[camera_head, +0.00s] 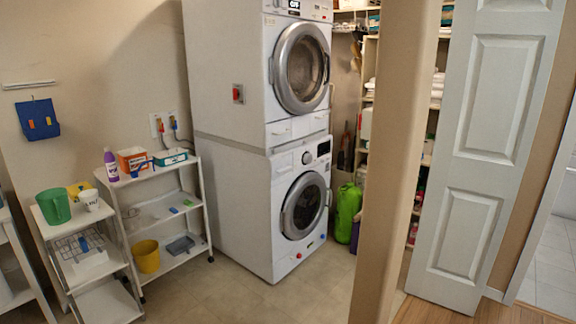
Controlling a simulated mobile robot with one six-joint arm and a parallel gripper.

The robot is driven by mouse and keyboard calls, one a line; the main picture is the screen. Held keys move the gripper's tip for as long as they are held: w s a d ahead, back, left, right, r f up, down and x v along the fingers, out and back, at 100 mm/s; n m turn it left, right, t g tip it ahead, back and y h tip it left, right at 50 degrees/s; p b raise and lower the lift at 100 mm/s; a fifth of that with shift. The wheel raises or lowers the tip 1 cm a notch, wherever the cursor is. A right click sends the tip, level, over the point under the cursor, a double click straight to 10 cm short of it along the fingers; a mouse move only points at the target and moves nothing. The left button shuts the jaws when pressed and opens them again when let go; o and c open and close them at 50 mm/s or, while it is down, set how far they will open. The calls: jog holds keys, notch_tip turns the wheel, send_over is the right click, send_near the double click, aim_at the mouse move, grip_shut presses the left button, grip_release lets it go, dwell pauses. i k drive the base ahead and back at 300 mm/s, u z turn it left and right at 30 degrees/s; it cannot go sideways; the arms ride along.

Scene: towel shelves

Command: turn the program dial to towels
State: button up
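A white washer (262,215) stands with a white dryer (225,70) stacked on top of it. A round dial (307,158) sits on the washer's front panel, left of a dark display (323,148). The dial's marking is too small to read. The dryer's panel is cut off by the top edge of the picture; a small display there (293,4) seems to read OFF. No label reading towels can be made out. Both round doors look shut. My gripper is not in view.
A tan upright post (395,140) stands in front, right of the machines. A white panelled door (478,160) is at right. White trolleys (190,205) with bottles and buckets stand at left. A green bag (347,212) sits beside the washer. The floor before the washer is clear.

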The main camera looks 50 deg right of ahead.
aim_at(308, 157)
jog(key=z, duration=0.55)
jog(key=i, duration=0.6)
jog(key=z, duration=0.8)
jog(key=i, duration=0.6)
jog(key=z, duration=0.4)
jog(key=i, duration=2.35)
jog(key=u, duration=0.25)
